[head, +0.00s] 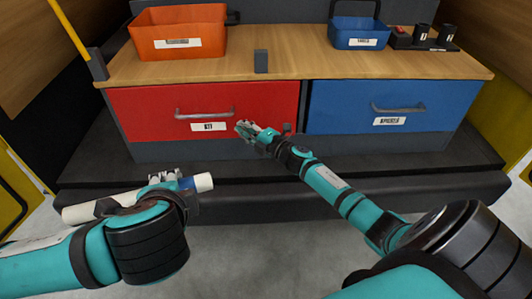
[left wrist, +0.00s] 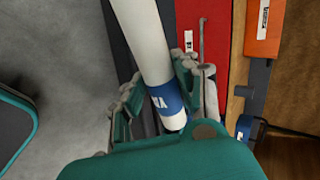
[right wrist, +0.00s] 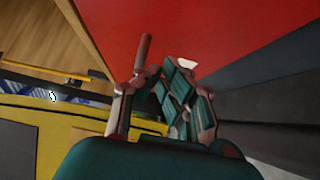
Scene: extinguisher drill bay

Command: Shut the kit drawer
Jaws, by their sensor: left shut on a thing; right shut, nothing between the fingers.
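The red kit drawer (head: 262,100) is in the left half of the cabinet in the head view, with a grey bar handle (head: 205,113) and a white label (head: 208,127). Its front looks about level with the cabinet; I cannot tell if a small gap is left. My right gripper (head: 245,128) is shut and empty at the drawer front, right of the label; contact is unclear. In the right wrist view the red front (right wrist: 215,30) lies just beyond the fingers. My left gripper (head: 165,178) is shut on a white tube with a blue band (left wrist: 148,45), apart from the cabinet.
A blue drawer (head: 345,105) is right of the red one. The wooden top (head: 290,66) bears an orange bin (head: 180,25), a blue bin (head: 358,25) and dark holders (head: 422,36). A dark ledge (head: 330,204) runs below; grey floor is clear.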

